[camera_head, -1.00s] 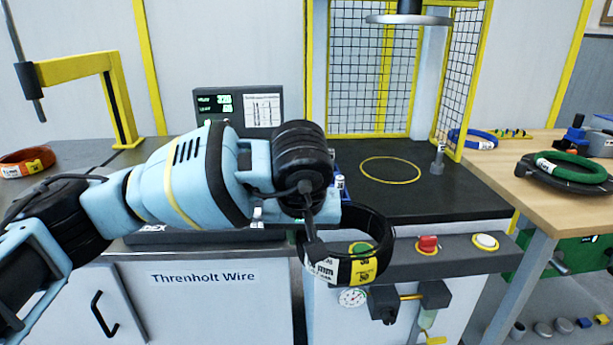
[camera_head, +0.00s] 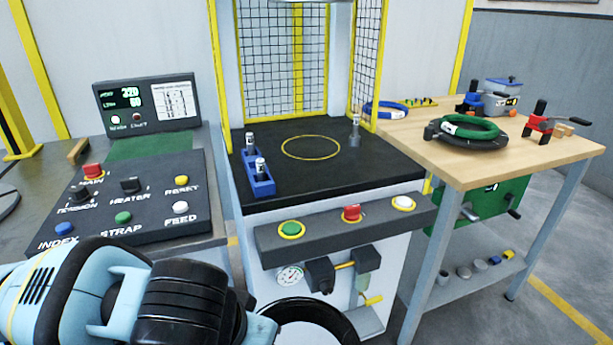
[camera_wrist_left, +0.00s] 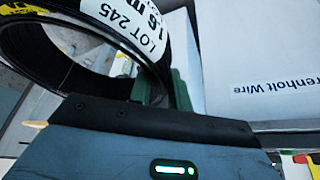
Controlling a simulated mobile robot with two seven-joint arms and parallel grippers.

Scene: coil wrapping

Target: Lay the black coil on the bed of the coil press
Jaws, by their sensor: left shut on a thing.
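The black coil (camera_head: 300,306) is at the bottom of the head view, in front of the press and below its button bar; its lower part is cut off. My left gripper (camera_wrist_left: 160,95) is shut on its rim in the left wrist view, where the coil (camera_wrist_left: 95,77) shows a white label reading "LOT 245". In the head view my own wrist covers most of that gripper. The coil press's black bed (camera_head: 330,182) is beyond the coil and higher in the picture, with a yellow circle (camera_head: 310,147) that is empty. My right gripper is not in view.
A blue block with two small bottles (camera_head: 258,187) stands at the bed's left, and a post (camera_head: 355,132) at its back right. Mesh guards (camera_head: 283,65) close the back and right. The button bar (camera_head: 340,230) juts from the front. A wooden table (camera_head: 490,165) stands right.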

